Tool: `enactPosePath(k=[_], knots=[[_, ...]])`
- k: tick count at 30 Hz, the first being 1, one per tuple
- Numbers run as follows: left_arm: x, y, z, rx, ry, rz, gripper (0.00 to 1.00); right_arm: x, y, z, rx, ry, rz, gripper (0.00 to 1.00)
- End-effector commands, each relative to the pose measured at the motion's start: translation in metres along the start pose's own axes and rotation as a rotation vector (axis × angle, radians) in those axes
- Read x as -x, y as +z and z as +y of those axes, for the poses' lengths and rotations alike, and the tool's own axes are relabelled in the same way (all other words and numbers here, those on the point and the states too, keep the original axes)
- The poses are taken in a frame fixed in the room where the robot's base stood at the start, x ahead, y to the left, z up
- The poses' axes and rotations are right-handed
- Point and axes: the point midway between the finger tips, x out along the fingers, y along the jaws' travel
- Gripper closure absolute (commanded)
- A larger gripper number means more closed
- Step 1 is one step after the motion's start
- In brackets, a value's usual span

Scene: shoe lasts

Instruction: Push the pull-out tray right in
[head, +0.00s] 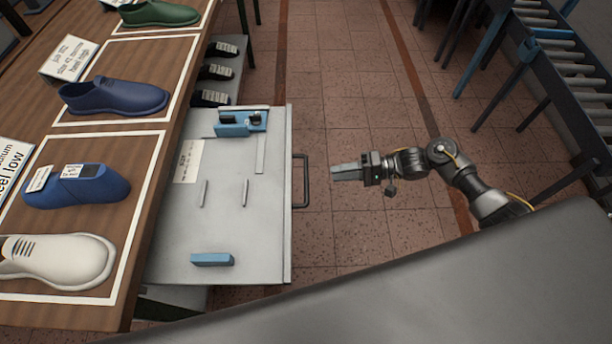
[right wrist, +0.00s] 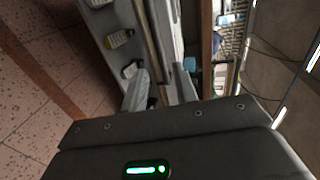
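The pull-out tray (head: 225,230) is a flat grey metal tray, sticking out to the right from under the wooden table in the head view. A dark bar handle (head: 305,181) is on its right edge. My right gripper (head: 334,172) is just right of the handle, pointing left at it with a small gap. Its fingers look together with nothing between them. In the right wrist view the fingers (right wrist: 138,92) show beyond the gripper body. My left gripper is in neither view.
On the tray are a blue fixture (head: 238,124), a blue block (head: 212,260), thin upright pins and a paper label (head: 187,161). The wooden table (head: 150,180) carries shoes and lasts. A roller conveyor (head: 570,65) stands at the right. Tiled floor between is clear.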

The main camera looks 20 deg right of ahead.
Motion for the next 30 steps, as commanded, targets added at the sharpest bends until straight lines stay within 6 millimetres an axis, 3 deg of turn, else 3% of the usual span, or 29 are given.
enactPosePath(k=[15, 21, 29, 30], knots=[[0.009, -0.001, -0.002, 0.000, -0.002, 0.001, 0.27, -0.087, -0.001, -0.001, 0.001, -0.002, 0.003, 0.71], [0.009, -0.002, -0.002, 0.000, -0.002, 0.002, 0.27, -0.099, 0.000, 0.000, 0.001, 0.001, 0.002, 0.71], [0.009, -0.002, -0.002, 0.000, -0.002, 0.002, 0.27, -0.100, -0.001, 0.001, 0.002, 0.001, 0.003, 0.71], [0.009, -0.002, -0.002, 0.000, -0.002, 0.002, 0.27, -0.100, -0.001, 0.001, 0.002, 0.001, 0.003, 0.75]])
